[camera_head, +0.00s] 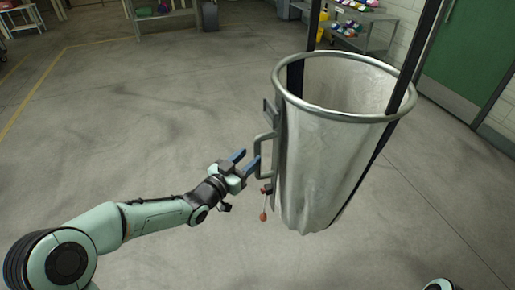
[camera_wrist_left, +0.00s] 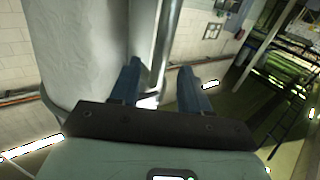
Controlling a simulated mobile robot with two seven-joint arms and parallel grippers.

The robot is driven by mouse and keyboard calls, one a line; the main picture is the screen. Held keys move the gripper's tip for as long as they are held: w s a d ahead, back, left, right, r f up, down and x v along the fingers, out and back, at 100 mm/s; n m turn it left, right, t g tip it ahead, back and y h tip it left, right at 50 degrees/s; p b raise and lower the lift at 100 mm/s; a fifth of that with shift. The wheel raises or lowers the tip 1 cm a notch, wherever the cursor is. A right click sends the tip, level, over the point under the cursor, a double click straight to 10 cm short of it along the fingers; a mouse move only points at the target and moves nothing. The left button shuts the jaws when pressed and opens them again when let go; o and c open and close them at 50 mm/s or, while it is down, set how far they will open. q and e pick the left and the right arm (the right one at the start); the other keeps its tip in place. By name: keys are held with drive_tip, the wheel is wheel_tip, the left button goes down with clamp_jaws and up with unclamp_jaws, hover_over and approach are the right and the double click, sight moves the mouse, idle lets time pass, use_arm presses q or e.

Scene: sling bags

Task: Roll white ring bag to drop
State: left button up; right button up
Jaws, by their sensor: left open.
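The white ring bag (camera_head: 325,150) hangs open-topped from dark straps, with a round metal ring (camera_head: 281,98) at its mouth. A metal handle (camera_head: 259,158) stands on its left side, and a red-tipped lever (camera_head: 263,215) hangs below it. My left gripper (camera_head: 245,161) is open beside the handle, its blue fingers pointing at it. In the left wrist view the bag (camera_wrist_left: 85,50) fills the left, and a metal bar, seemingly the handle (camera_wrist_left: 166,40), runs upright beyond the fingers (camera_wrist_left: 158,85). Whether a finger touches the bar I cannot tell. My right gripper is out of view.
Shelves with colourful items (camera_head: 350,25) stand behind the bag, near a green door (camera_head: 470,50). A table (camera_head: 165,20) stands at the back left. The grey floor left of the bag is clear.

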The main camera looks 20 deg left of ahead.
sight(255, 152)
use_arm(q)
drive_tip(key=p+x, duration=0.1)
drive_tip(key=x, duration=0.4)
drive_tip(key=shift+w, duration=0.25)
clamp_jaws()
